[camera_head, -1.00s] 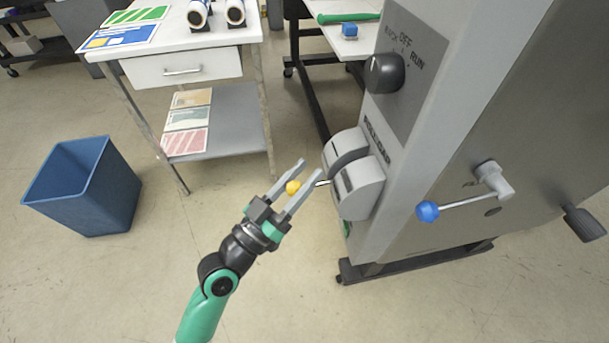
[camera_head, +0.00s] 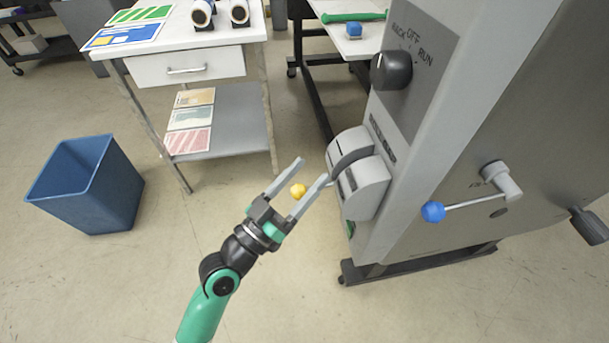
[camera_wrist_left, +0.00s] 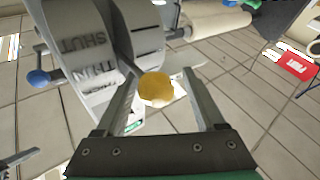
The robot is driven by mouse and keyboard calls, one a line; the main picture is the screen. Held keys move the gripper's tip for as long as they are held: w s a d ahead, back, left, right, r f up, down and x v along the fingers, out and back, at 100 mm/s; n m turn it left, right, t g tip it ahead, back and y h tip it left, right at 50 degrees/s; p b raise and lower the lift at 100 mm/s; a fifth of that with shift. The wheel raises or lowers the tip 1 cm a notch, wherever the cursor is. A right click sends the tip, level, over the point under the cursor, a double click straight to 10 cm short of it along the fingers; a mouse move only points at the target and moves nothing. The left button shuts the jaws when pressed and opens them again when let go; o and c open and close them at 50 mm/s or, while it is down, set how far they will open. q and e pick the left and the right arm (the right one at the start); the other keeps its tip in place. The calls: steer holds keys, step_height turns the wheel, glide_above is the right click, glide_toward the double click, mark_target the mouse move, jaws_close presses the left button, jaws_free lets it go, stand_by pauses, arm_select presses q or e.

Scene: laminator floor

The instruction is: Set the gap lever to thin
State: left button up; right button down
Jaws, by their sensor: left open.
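The gap lever ends in a yellow ball knob (camera_head: 298,190), in front of the two rounded grey housings (camera_head: 362,185) on the machine's side. My left gripper (camera_head: 313,170) is open, with its fingers on either side of the yellow knob in the head view. In the left wrist view the yellow knob (camera_wrist_left: 156,88) shows between the open fingers (camera_wrist_left: 159,75), closer to the left one. The grey housing (camera_wrist_left: 92,50) there carries the words SHUT and THIN, with a further word partly hidden by the left finger. The lever's rod is mostly hidden. My right gripper is not in view.
A blue-knobbed crank (camera_head: 433,211) sticks out of the machine to the right. A black dial (camera_head: 391,69) marked OFF and RUN is above the housings. A blue bin (camera_head: 88,185) and a white table (camera_head: 185,69) stand to the left. The floor around my left arm is clear.

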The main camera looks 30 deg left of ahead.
arm_select(q)
steer(key=shift+s, duration=0.1)
steer(key=b+v, duration=0.2)
steer(key=v, duration=0.9)
steer(key=shift+s+b, duration=0.2)
steer(key=shift+b, duration=0.1)
